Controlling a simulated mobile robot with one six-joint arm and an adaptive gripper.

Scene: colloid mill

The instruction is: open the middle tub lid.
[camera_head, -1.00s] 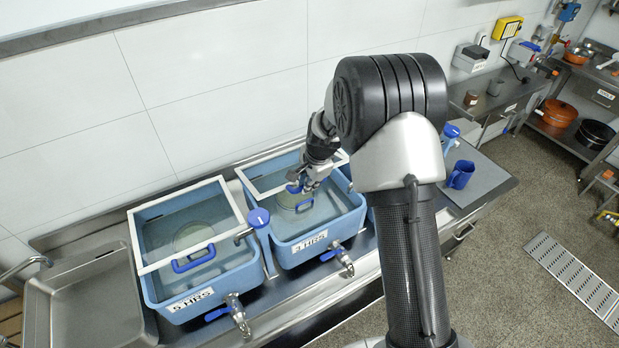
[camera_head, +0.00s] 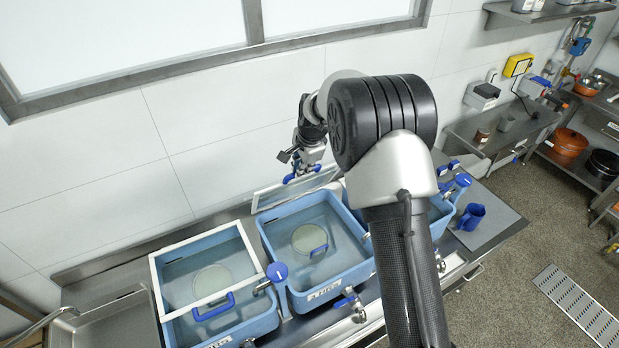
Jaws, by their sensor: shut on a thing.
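My gripper (camera_head: 303,174) is above the back of the tub, shut on the lid's blue handle (camera_head: 301,177). The fingertips are small here, and the exact grip is hard to see.
The left tub (camera_head: 255,325) has its white-framed lid (camera_head: 157,285) lying flat. A third tub (camera_head: 440,214) is partly hidden behind my arm. A blue-knobbed lever (camera_head: 277,271) stands between the left and middle tubs. A blue jug (camera_head: 471,216) is at right. The wall is close behind.

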